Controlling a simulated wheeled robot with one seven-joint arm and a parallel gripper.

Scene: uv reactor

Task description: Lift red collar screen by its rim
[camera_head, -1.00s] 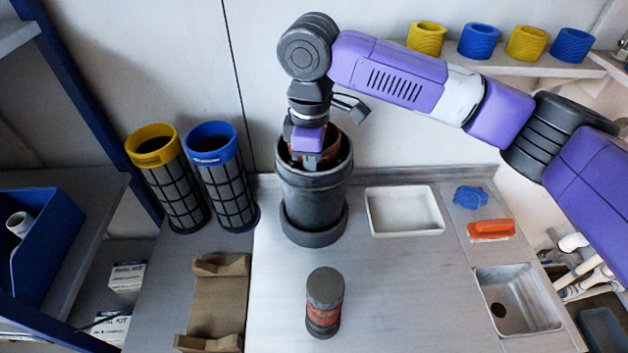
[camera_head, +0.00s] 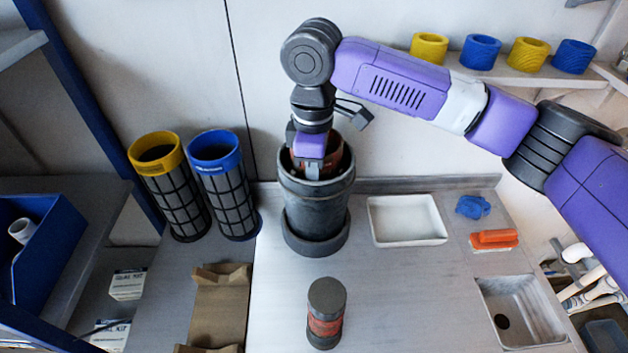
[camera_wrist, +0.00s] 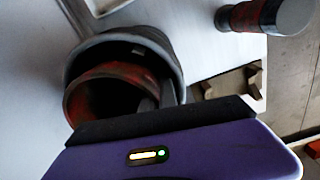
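The red collar screen (camera_head: 333,158) stands inside the dark grey vessel (camera_head: 318,210), with only part of its worn red rim showing. In the wrist view the red rim (camera_wrist: 88,85) forms a ring around a dark opening, inside the vessel's wider wall (camera_wrist: 150,38). My gripper (camera_head: 313,172) points down into the vessel's mouth, at the near left side of the red rim. Grey finger parts (camera_wrist: 150,104) lie at the rim in the wrist view. The finger gap is hidden, so I cannot tell whether they grip the rim.
Yellow-collared (camera_head: 157,152) and blue-collared (camera_head: 216,150) mesh screens stand left of the vessel. A white tray (camera_head: 407,241) lies to the right, and a dark cylinder with a red band (camera_head: 326,300) stands in front. A brown cradle (camera_head: 219,305) is at front left. Bare worktop surrounds the cylinder.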

